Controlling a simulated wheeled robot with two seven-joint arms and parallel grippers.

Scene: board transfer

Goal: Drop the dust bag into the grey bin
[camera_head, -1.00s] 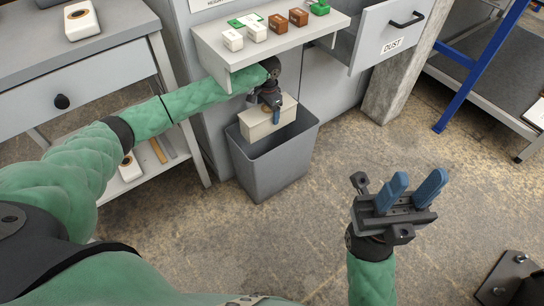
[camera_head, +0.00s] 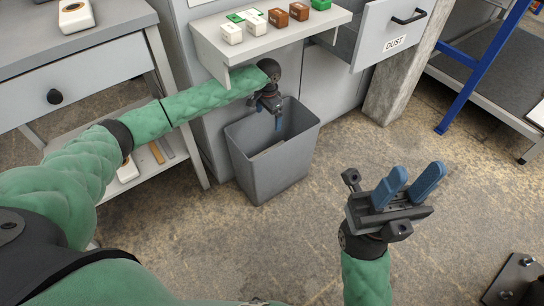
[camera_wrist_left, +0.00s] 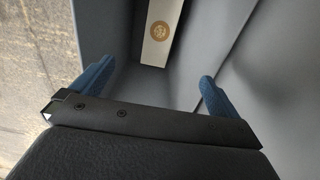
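The grey bin (camera_head: 265,172) stands on the floor below the shelf, in front of the cabinet. The beige dust bag (camera_head: 266,147) is inside it, mostly hidden by the bin's walls. In the left wrist view the bag (camera_wrist_left: 160,40) shows as a pale block with a round brown mark, beyond the fingertips and apart from them. My left gripper (camera_head: 263,123) is above the bin's mouth, its blue fingers spread and empty; they also show in the left wrist view (camera_wrist_left: 155,85). My right gripper (camera_head: 408,182) is open and empty over the floor at the right.
A shelf (camera_head: 270,40) with several white, green and brown small boxes juts out above my left gripper. An open drawer (camera_head: 390,40) labelled DUST is at its right. A grey drawer table (camera_head: 80,75) stands at the left. The floor right of the bin is clear.

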